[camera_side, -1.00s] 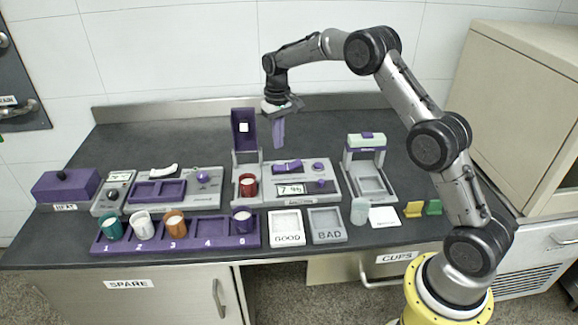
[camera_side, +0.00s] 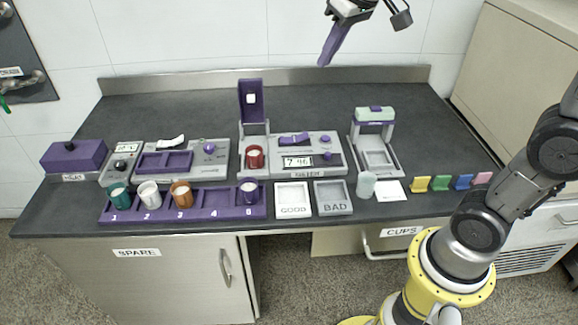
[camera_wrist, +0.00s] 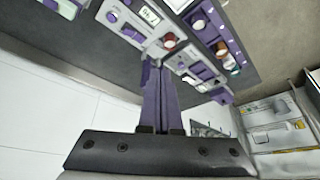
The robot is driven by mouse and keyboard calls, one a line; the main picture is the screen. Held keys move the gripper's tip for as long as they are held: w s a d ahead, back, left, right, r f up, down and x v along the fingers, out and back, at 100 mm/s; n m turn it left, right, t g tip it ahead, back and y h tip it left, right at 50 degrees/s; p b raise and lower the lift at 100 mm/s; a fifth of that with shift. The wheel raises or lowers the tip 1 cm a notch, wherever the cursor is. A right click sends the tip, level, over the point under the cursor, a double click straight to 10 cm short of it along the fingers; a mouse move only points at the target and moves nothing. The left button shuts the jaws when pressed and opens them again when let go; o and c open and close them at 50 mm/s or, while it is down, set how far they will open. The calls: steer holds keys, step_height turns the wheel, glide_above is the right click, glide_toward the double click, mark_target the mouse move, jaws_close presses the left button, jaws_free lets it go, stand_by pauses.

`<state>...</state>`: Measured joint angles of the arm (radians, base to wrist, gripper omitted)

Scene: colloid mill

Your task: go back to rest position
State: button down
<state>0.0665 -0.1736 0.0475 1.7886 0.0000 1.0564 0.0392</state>
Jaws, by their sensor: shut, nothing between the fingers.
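My gripper (camera_side: 324,61) is raised high above the back of the bench, against the white wall tiles. Its purple fingers are closed together and hold nothing. In the wrist view the fingers (camera_wrist: 156,70) lie side by side, with the bench devices beyond them. The arm is bent up on the right and partly leaves the top and right of the side view. Nothing touches the gripper.
The mill (camera_side: 304,149) has its purple lid (camera_side: 252,102) up and a red cup (camera_side: 254,157) in front. The numbered rack (camera_side: 213,197) holds several cups; slot 4 is empty. GOOD (camera_side: 292,197) and BAD (camera_side: 332,195) trays look empty. The air around the gripper is clear.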

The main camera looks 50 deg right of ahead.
steer(key=s+f, duration=0.3)
steer(key=s, duration=0.3)
steer(key=s+a+f, duration=0.1)
steer(key=s+f, duration=0.2)
steer(key=s, duration=0.3)
steer(key=s+a+f+n, duration=0.1)
steer(key=s+f, duration=0.2)
steer(key=s, duration=0.4)
steer(key=shift+a+f+t, duration=0.2)
steer(key=shift+f+t, duration=0.2)
